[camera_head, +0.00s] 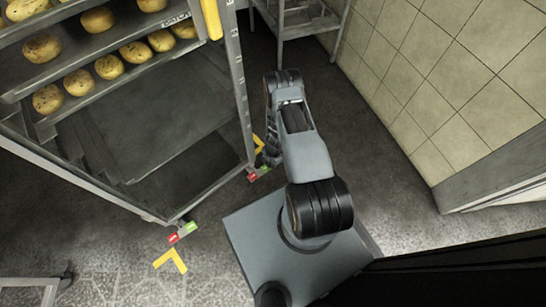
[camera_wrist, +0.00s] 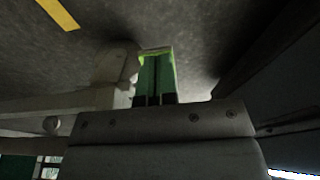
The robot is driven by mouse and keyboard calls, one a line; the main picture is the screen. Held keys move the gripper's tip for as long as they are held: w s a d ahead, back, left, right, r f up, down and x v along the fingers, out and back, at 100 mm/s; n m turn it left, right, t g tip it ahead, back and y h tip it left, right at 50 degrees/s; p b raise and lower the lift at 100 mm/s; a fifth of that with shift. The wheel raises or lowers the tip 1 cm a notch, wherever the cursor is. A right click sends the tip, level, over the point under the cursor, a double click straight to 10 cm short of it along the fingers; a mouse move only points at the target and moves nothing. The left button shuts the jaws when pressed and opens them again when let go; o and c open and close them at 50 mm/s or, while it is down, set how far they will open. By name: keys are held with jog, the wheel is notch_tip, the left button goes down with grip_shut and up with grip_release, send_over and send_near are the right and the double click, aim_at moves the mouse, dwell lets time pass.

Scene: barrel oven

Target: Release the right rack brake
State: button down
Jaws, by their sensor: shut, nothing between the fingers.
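The rack (camera_head: 240,90) stands at the left in the head view. At its right lower corner is the right brake, with a red pedal (camera_head: 253,177) and a green pedal (camera_head: 265,170) close to the floor. In the wrist view a green pedal (camera_wrist: 156,68) fills the middle, right beyond the fingertips. My gripper (camera_wrist: 154,98) is shut and empty, its dark fingertips overlapping the pedal's near end; I cannot tell whether they touch. In the head view my arm hides most of the gripper.
Another brake with red and green pedals (camera_head: 182,232) is at the rack's nearer corner. Yellow marks (camera_head: 170,261) lie on the floor. A metal stand (camera_head: 300,22) is behind, a tiled wall (camera_head: 450,70) to the right. A caster (camera_wrist: 115,65) is left of the pedal.

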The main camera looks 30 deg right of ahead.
jog(key=w+d+r+p, duration=0.1)
jog(key=d+r+p, duration=0.5)
jog(key=r, duration=0.5)
jog(key=shift+w+d+r, duration=0.3)
jog(key=shift+d+r, duration=0.05)
jog(key=shift+s, duration=0.1)
